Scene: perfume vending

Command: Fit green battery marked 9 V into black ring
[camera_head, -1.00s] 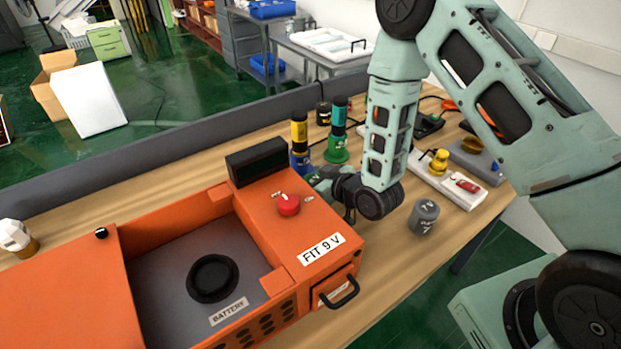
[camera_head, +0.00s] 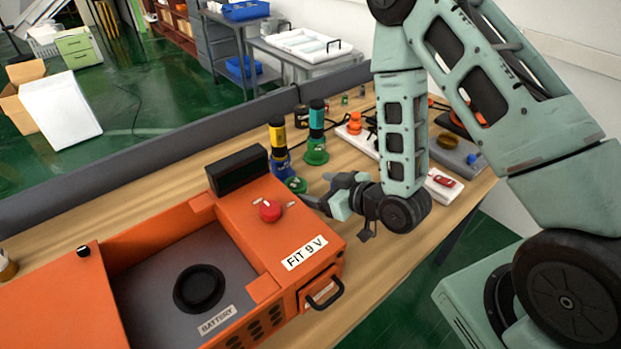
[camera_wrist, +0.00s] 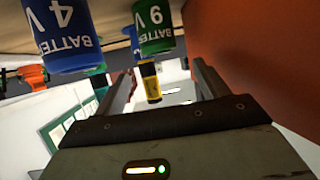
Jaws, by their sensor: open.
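The green battery marked 9 (camera_wrist: 155,25) hangs upside down in the wrist view, just beyond the space between my fingers. In the head view the green battery (camera_head: 296,185) stands on the table behind the orange box, its lower part hidden. My gripper (camera_head: 318,190) is open and lies low beside it, fingers toward it. In the wrist view the gripper (camera_wrist: 163,70) has nothing between its fingers. The black ring (camera_head: 200,289) sits on the grey floor of the orange box, above the BATTERY label, and looks empty.
The orange box (camera_head: 310,268) with a red button stands close to my gripper. A blue battery marked 4 (camera_wrist: 62,30) is left of the green one in the wrist view. Yellow-topped (camera_head: 277,135) and teal-topped (camera_head: 316,120) upright items stand behind. A white power strip (camera_head: 440,190) lies right.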

